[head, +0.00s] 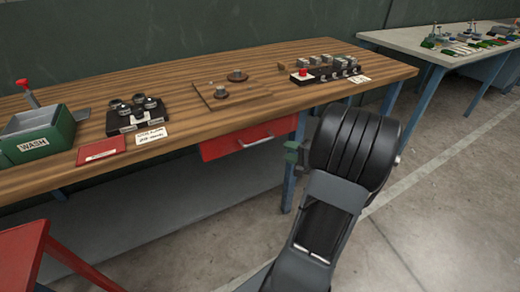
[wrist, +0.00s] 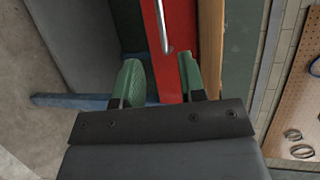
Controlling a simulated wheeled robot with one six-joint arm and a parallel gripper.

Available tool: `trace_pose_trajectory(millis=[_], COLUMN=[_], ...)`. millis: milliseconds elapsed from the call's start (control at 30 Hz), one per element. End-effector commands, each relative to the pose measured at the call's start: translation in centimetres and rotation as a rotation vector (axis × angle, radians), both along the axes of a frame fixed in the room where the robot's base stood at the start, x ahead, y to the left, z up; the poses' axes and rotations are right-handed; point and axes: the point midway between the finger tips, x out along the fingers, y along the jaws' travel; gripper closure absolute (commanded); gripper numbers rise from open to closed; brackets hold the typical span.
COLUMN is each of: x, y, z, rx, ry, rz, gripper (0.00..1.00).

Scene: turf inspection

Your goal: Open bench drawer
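The red bench drawer (head: 225,147) hangs under the front edge of the wooden bench (head: 190,68) and looks closed. Its pale bar handle (head: 257,142) runs across the front. In the wrist view the red drawer front (wrist: 183,20) and the silver handle (wrist: 162,25) lie ahead of my gripper (wrist: 160,70). The two green fingers are apart with nothing between them, and the handle's end shows just beyond the gap between their tips. In the head view my gripper (head: 291,153) is right of the drawer, mostly hidden by my dark wrist.
On the bench are a green WASH box (head: 38,140), a black holder with dark pieces (head: 137,115), a red card (head: 100,149) and a rack with a red knob (head: 322,70). A red stand (head: 22,255) is front left. A blue leg (head: 295,165) stands beside my gripper.

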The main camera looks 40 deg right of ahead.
Motion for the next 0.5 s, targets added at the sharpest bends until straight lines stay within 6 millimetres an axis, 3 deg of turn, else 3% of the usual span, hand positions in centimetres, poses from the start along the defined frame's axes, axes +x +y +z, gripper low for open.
trace_pose_trajectory(millis=[500], x=[8.5], y=[2.1], z=[-1.8], rx=[0.002], ry=[-0.006], rz=[-0.008], gripper=[0.63])
